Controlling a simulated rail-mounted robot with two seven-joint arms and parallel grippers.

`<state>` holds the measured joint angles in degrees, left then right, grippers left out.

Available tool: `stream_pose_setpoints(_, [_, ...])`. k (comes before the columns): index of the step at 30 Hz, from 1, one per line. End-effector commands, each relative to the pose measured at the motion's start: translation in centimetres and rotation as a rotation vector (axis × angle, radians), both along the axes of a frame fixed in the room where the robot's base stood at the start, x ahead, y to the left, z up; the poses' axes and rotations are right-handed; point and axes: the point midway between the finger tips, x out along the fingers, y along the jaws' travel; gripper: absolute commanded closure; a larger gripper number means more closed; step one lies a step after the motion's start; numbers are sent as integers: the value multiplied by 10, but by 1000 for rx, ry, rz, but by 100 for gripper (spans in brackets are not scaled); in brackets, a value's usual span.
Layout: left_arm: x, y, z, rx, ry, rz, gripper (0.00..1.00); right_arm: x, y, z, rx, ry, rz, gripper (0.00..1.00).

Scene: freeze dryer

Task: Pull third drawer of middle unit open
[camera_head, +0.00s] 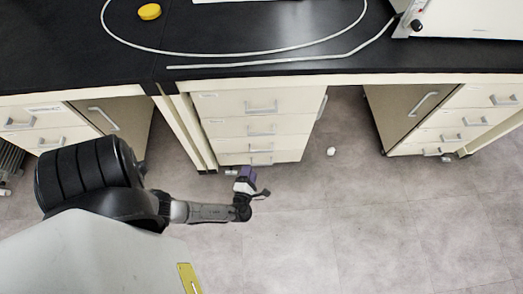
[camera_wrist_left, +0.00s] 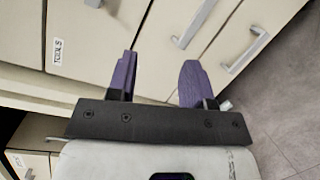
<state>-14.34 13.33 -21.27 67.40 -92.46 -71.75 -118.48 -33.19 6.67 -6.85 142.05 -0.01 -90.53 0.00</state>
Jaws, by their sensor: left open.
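The middle unit is a cream cabinet under the black bench, with drawers stacked one above another. Its third drawer (camera_head: 233,146) is shut in the head view, with a grey bar handle (camera_head: 262,150). My left gripper (camera_head: 246,174) is open and empty, just in front of the unit's lower part in the head view. In the left wrist view my purple fingers (camera_wrist_left: 158,64) are apart and point at the drawer fronts. Bar handles show beyond them, one (camera_wrist_left: 195,22) ahead and another (camera_wrist_left: 245,50) to the right. No handle is between the fingers. My right gripper is out of view.
A side unit (camera_head: 463,113) stands at the right and another (camera_head: 40,115) at the left. The black bench top (camera_head: 60,40) overhangs the drawers. A small white object (camera_head: 331,151) lies on the grey floor. Floor to the right of the gripper is clear.

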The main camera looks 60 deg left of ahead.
Motion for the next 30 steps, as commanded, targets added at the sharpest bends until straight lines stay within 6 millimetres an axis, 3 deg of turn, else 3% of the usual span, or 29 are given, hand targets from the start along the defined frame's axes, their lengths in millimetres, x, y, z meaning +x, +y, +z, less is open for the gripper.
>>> stream_pose_setpoints(1, [2, 1, -27, 55, 41, -29, 53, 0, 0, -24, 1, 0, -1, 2])
stream_pose_setpoints(9, [5, 1, -66, 246, 186, -124, 53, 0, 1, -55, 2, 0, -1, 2])
stream_pose_setpoints(17, [21, 15, -72, 285, 210, -141, 53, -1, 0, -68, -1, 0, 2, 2])
stream_pose_setpoints(30, [78, 69, -73, 283, 209, -141, 53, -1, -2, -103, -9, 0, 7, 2])
